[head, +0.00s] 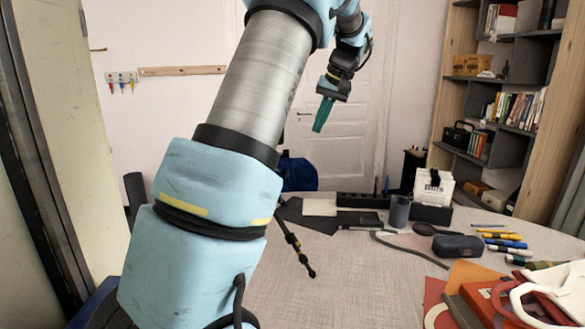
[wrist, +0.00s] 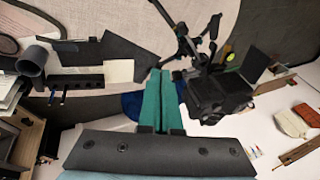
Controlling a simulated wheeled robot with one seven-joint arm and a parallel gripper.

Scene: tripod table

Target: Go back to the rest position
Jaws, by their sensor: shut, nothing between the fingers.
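My gripper (head: 322,114) hangs in the air above the far part of the table (head: 365,285), in front of the white door. Its teal fingers point down and are shut with nothing between them. The fingers also show in the wrist view (wrist: 159,100), lying side by side. My arm crosses the left and middle of the head view and hides part of the table. A black tripod (head: 295,243) is partly hidden behind my arm; in the wrist view the tripod (wrist: 190,45) is to the right of the fingertips.
A grey cup (head: 399,211), a dark case (head: 457,245) and several markers (head: 505,243) are on the table's right side. Red and orange folders (head: 480,290) lie at the front right. A shelf (head: 510,90) stands at the right. The table's front middle is clear.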

